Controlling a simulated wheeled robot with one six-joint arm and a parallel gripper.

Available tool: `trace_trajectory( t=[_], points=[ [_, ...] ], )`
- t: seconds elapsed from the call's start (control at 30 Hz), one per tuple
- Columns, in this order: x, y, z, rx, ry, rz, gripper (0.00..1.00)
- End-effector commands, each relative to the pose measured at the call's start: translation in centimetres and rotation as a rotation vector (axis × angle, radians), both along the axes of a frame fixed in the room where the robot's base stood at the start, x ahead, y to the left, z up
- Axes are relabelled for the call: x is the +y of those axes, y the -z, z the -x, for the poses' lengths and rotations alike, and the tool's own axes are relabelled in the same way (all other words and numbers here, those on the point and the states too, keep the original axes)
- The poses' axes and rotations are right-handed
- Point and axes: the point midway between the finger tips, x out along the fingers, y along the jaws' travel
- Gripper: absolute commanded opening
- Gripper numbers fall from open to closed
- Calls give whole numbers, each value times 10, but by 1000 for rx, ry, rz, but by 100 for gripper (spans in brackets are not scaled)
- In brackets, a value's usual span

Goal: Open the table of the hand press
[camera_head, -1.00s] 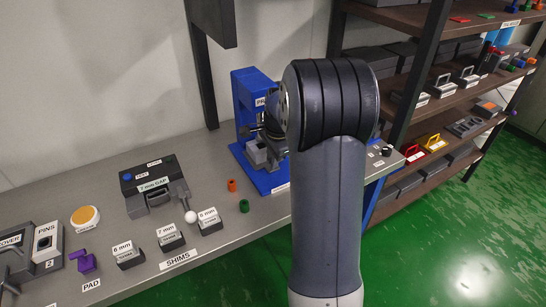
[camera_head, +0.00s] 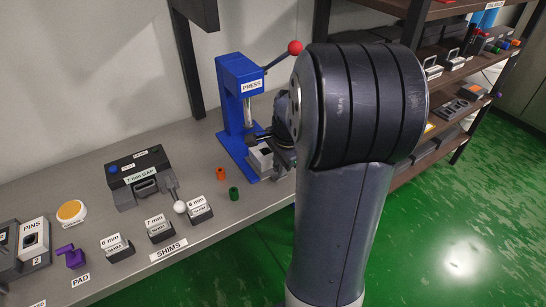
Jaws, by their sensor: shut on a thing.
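The hand press (camera_head: 240,92) is a blue frame labelled PRESS, standing at the right end of the bench. Its lever ends in a red ball (camera_head: 295,48), up and to the right of the frame. The press table (camera_head: 262,158), a grey block with a pale top, sits low on the blue base in front of the column. My gripper (camera_head: 273,144) is at this table, on its right side, shut on it. My thick arm hides most of the gripper and the right side of the press, so the exact contact is not clear.
The 7 mm gap box (camera_head: 139,175), several shims (camera_head: 159,229) and a purple pad (camera_head: 71,256) are further left. Shelves (camera_head: 455,75) stand at the right; the green floor (camera_head: 450,225) is clear.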

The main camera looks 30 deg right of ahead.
Motion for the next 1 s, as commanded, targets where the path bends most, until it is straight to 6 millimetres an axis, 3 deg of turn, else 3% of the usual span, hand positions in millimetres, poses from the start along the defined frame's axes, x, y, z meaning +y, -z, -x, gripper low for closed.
trace_trajectory(
  t=[0.27,0.3,0.57,0.83,1.0],
  points=[
    [0,-1,0,-2,0,1,0],
    [0,-1,0,-2,0,1,16],
    [0,0,0,-1,0,1,37],
    [0,-2,1,-2,0,1,37],
    [-1,-23,4,-6,1,3,37]
  ],
)
